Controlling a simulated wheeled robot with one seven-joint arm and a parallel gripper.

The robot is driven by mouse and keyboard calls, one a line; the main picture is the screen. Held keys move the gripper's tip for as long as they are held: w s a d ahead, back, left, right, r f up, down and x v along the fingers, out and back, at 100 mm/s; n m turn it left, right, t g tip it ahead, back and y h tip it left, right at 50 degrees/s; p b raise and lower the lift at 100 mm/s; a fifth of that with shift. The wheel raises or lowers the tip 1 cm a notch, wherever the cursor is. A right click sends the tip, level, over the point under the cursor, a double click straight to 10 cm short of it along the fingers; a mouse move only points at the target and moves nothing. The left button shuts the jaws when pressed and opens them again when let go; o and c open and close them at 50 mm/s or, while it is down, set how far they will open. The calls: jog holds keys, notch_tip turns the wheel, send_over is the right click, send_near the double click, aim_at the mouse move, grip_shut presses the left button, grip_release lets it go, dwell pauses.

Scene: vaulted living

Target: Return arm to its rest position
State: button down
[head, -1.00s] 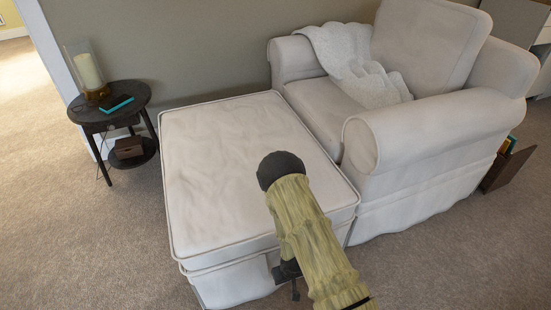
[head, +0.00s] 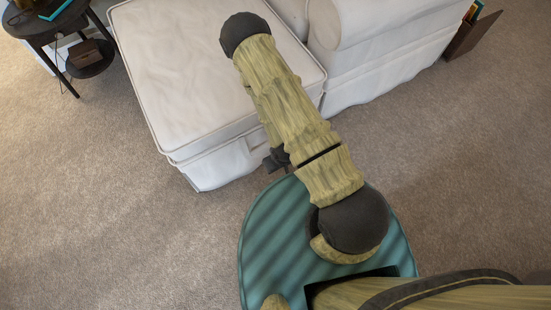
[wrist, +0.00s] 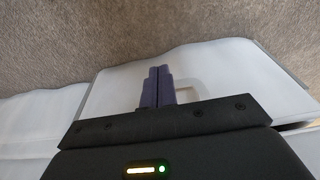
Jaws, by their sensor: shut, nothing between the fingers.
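My gripper (wrist: 158,86) shows in the wrist view with its two purple fingers together and nothing between them. Behind the fingers is a pale, light-coloured upholstered surface. In the head view my arm (head: 285,95) is bent, with its elbow over the white ottoman and its shoulder on my teal base (head: 262,235). A small dark part of my arm's end shows beneath the forearm, beside the ottoman's front corner. The fingers themselves are hidden in the head view.
The white ottoman (head: 170,75) stands just in front of my base. A white armchair (head: 400,60) is to its right. A dark round side table (head: 45,25) is at top left, a brown box (head: 470,35) at top right. Carpet (head: 120,230) is clear left and right.

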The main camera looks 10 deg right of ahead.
dwell(0.5)
jog(key=w+d+r+m, duration=0.1)
jog(key=w+d+r, duration=0.15)
jog(key=r, duration=0.95)
jog(key=w+d+r+m, duration=0.15)
jog(key=w+r, duration=0.25)
jog(key=r, duration=0.9)
jog(key=s+d+r+m+p, duration=0.1)
jog(key=s+d+r, duration=0.15)
jog(key=r, duration=0.45)
jog(key=s+d+r+m+p, duration=0.1)
jog(key=s+r, duration=0.3)
jog(key=r, duration=0.3)
notch_tip(320, 180, up, 38)
jog(key=p, duration=3.7)
jog(key=shift+w+a+f+t+h, duration=0.2)
jog(key=shift+f+t+h, duration=0.1)
jog(key=shift+h, duration=0.1)
jog(key=shift+n, duration=0.25)
jog(key=shift+w+a, duration=0.1)
